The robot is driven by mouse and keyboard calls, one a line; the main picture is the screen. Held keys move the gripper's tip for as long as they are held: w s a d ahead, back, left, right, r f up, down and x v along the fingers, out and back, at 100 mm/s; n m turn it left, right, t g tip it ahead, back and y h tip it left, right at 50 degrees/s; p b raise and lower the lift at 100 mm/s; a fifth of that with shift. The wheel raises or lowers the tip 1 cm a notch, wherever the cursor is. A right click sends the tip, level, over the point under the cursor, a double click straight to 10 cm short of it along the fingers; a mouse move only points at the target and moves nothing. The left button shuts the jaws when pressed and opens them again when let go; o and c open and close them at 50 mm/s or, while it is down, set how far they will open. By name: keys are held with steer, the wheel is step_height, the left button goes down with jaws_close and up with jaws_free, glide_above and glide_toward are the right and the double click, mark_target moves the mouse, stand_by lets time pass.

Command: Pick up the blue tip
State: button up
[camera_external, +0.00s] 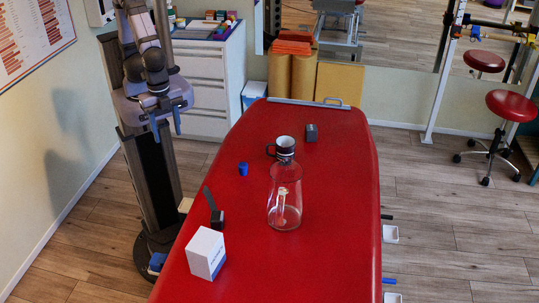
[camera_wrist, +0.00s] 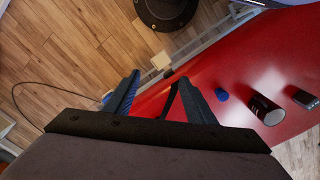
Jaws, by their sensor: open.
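The blue tip (camera_external: 243,168) is a small blue cup-like piece standing on the red treatment table (camera_external: 330,240), left of the dark mug. In the wrist view the blue tip (camera_wrist: 222,94) lies to the right of the fingers.
A dark mug (camera_external: 285,146) with a pale inside is near a clear glass bottle (camera_external: 285,208). A small grey block (camera_external: 312,134) sits farther back. A dark angled object (camera_external: 215,214) and a white box (camera_external: 206,253) are at the front left. The table's right side is clear.

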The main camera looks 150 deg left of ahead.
steer(key=w+a+r+t+y+b, duration=0.25)
steer(key=w+a, duration=0.25)
steer(key=a, duration=0.5)
steer(key=w+a+r+t+y+b, duration=0.1)
steer(key=w+a+t, duration=0.3)
steer(key=a, duration=0.6)
steer(key=w+a+r+t+y+b, duration=0.15)
steer(key=w+a+t, duration=0.3)
steer(key=a, duration=0.55)
steer(key=s+d+f+m+t+h+b, duration=0.25)
steer(key=s+d+h, duration=0.45)
steer(key=s, duration=0.4)
steer(key=h, duration=0.1)
glide_toward(243, 167)
steer(key=shift+w+f+g, duration=0.25)
steer(key=shift+w+f, duration=0.1)
steer(key=shift+w, duration=0.25)
steer(key=shift+f, duration=0.55)
steer(key=shift+p+x, duration=0.35)
steer(key=shift+x, duration=3.35)
steer(key=shift+a, duration=0.15)
